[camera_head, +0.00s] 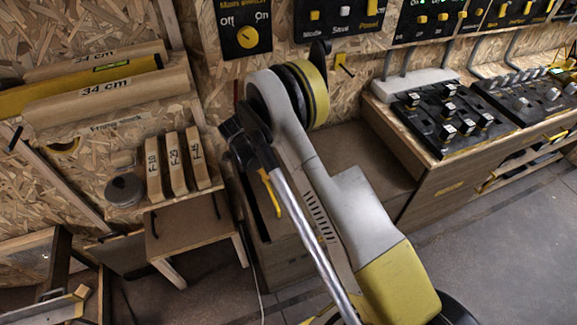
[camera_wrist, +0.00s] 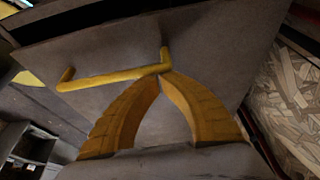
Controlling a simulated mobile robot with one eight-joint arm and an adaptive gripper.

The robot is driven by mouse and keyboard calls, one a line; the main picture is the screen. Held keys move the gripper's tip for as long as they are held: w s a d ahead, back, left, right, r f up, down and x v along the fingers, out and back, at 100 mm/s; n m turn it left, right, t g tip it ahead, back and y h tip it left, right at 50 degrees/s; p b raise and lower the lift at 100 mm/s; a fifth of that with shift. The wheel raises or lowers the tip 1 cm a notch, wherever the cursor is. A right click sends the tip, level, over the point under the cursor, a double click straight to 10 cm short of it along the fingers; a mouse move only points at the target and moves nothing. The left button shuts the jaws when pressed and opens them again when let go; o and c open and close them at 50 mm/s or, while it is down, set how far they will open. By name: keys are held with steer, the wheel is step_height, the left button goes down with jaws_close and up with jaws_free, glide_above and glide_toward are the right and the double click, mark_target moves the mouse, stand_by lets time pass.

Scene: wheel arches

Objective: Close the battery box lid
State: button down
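In the wrist view a flat grey panel, which looks like the battery box lid (camera_wrist: 215,55), fills most of the picture. A yellow bar handle (camera_wrist: 115,78) with bent ends is fixed on it. My gripper (camera_wrist: 161,75) shows as two curved yellow fingers whose tips come together at the handle's right end. Nothing shows clearly between the tips, and I cannot tell whether they touch the handle. In the head view my arm covers much of the dark box (camera_head: 285,262) below it. A small yellow piece there may be a finger or the handle.
A small wooden stool (camera_head: 195,232) stands left of the box. Above it are labelled wooden blocks (camera_head: 174,163) and a round grey container (camera_head: 124,190). A workbench with black control panels (camera_head: 450,118) stands at the right. Floor (camera_head: 500,235) is free at the lower right.

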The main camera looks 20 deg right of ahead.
steer(key=shift+s+a, duration=0.15)
steer(key=shift+a, duration=1.75)
steer(key=v, duration=0.7)
steer(key=shift+r, duration=0.2)
